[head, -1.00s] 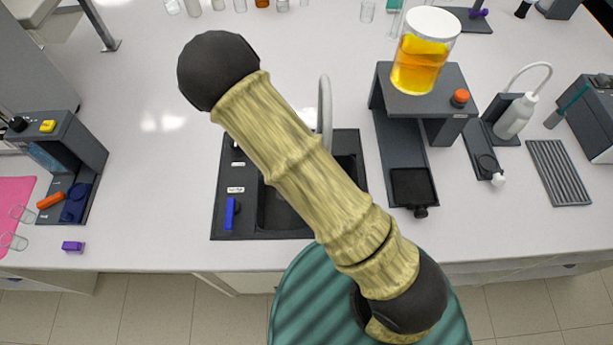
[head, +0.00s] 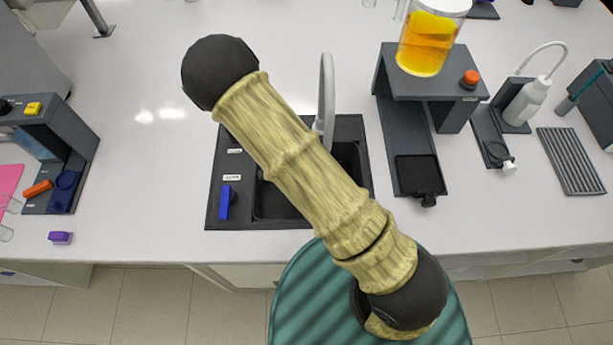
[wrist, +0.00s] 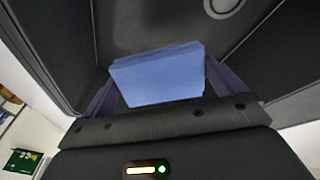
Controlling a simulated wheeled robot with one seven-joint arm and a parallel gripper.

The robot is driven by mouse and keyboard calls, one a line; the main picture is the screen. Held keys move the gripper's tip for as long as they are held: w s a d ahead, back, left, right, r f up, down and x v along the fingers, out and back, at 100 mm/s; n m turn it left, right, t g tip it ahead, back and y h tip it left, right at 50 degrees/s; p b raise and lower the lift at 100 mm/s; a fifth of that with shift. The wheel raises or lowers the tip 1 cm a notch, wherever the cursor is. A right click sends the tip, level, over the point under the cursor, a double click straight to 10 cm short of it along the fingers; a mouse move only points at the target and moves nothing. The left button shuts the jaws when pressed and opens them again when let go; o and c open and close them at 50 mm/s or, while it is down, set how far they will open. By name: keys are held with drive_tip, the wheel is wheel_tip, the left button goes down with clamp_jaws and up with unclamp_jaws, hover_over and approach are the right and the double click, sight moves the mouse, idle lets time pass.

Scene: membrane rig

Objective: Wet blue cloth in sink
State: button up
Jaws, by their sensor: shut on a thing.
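A folded blue cloth (wrist: 157,76) is between the fingers of my gripper (wrist: 160,85) in the wrist view; the gripper is shut on it. Behind the cloth are dark surfaces with a round ring, which look like the inside of the sink basin. In the head view the black sink (head: 213,170) is set in the white counter, with a grey curved faucet (head: 326,100) at its back and a blue handle (head: 225,203) at its left. My arm crosses over the sink and hides part of the basin. The cloth and gripper are hidden in the head view.
Right of the sink stands a dark stand (head: 390,75) with a vessel of orange liquid (head: 426,45) on top. A white wash bottle (head: 527,102) and a ridged grey rack (head: 570,160) are farther right. A small purple block (head: 60,238) lies at the front left.

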drive_tip(key=shift+f+b, duration=2.1)
drive_tip(key=shift+f, duration=1.35)
drive_tip(key=shift+r+p, duration=6.9)
drive_tip(key=shift+r, duration=1.25)
wheel_tip(320, 180, up, 4)
drive_tip(key=p, duration=0.3)
